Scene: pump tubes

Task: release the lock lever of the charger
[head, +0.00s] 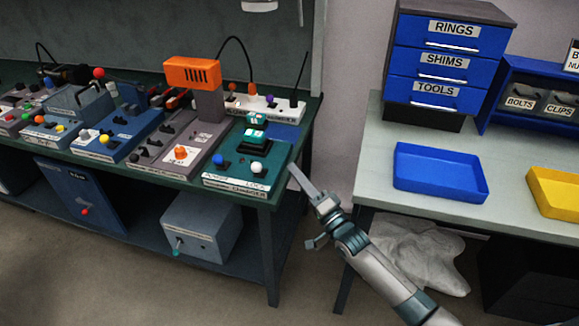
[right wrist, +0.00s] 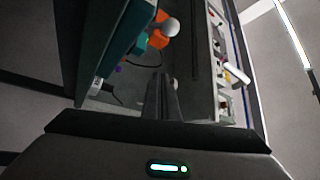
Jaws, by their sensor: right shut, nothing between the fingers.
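Several units with ball-topped levers stand in a row on the left bench; I cannot tell for sure which is the charger. The teal unit (head: 247,172) at the bench's right end has a front label that seems to end in "LOCK". A white ball knob (head: 257,168) and a blue ball knob (head: 218,160) stand on it. My right gripper (head: 293,168) is shut and empty, just right of this unit and apart from it. In the right wrist view its fingers (right wrist: 165,90) are together, below a white ball and orange parts. My left gripper is out of view.
A grey unit with an orange vented head (head: 193,71) stands left of the teal one. The right table holds a blue tray (head: 440,172), a yellow tray (head: 555,192) and a drawer cabinet (head: 445,62). A gap separates bench and table.

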